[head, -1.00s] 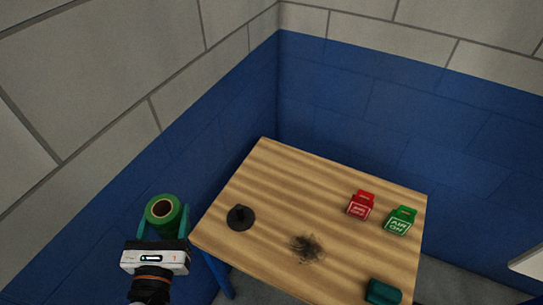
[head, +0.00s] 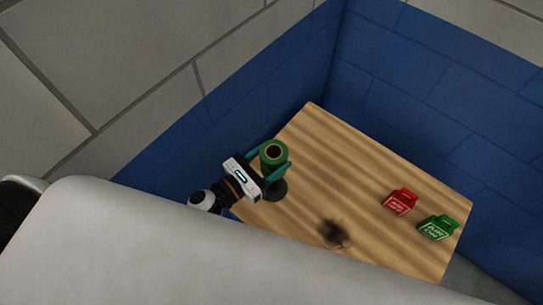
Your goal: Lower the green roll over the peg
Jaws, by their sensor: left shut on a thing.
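The green roll (head: 269,160), with a dark hole in its top, is held upright in the head view by my left gripper (head: 268,158). The gripper's teal fingers are shut on its sides. The black peg base (head: 277,190) shows on the table just below the roll in the picture. The peg's shaft is hidden behind the roll, so I cannot tell whether the roll is around it or above it. My right gripper is not in view.
The wooden table (head: 370,180) carries a red box (head: 401,201), a green box (head: 438,228) and a dark smudge-like patch (head: 334,233). Blue walls stand behind. A large pale shape covers the lower left of the view.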

